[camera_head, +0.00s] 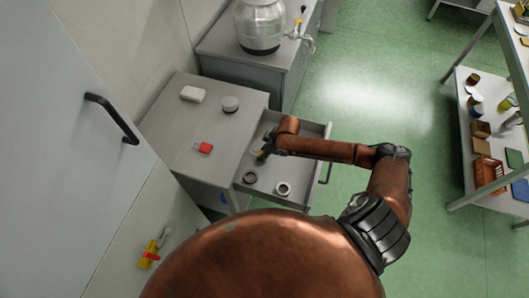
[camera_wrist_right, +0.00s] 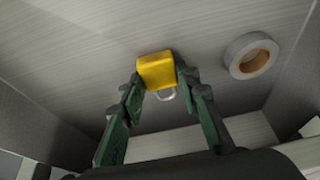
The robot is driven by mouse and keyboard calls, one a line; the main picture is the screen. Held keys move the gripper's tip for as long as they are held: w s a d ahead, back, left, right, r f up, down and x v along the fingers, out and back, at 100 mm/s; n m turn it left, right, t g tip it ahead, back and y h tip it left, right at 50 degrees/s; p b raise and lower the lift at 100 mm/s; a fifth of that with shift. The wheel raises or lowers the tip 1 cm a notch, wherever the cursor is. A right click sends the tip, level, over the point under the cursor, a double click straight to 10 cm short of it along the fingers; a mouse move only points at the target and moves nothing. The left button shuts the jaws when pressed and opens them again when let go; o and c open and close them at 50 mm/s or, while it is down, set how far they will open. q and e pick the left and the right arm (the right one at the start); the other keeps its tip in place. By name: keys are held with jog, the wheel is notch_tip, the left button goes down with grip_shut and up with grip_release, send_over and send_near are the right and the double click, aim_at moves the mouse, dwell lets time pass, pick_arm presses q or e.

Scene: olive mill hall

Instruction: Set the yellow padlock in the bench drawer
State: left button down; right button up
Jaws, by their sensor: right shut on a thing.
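The yellow padlock (camera_wrist_right: 157,70) is between the fingertips of my right gripper (camera_wrist_right: 158,82) in the wrist view, its metal shackle pointing back toward the gripper. In the head view my right gripper (camera_head: 262,155) reaches down into the open bench drawer (camera_head: 268,188), and only a bit of yellow shows at its tips. The right gripper is shut on the padlock. The padlock is over or on the drawer floor; I cannot tell if it touches. My left gripper is not in view.
In the drawer are a pale tape roll (camera_head: 283,188) and a darker ring-shaped thing (camera_head: 250,176). A red item (camera_head: 203,148), a white block (camera_head: 193,94) and a round pale-topped container (camera_head: 230,104) are on the bench top (camera_head: 175,130). A shelf (camera_head: 470,140) stands at right.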

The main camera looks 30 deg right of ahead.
jog(key=shift+f, duration=0.1)
jog(key=o, duration=1.2)
jog(key=p+v, duration=0.1)
jog(key=v, duration=1.1)
jog(key=shift+p, duration=0.3)
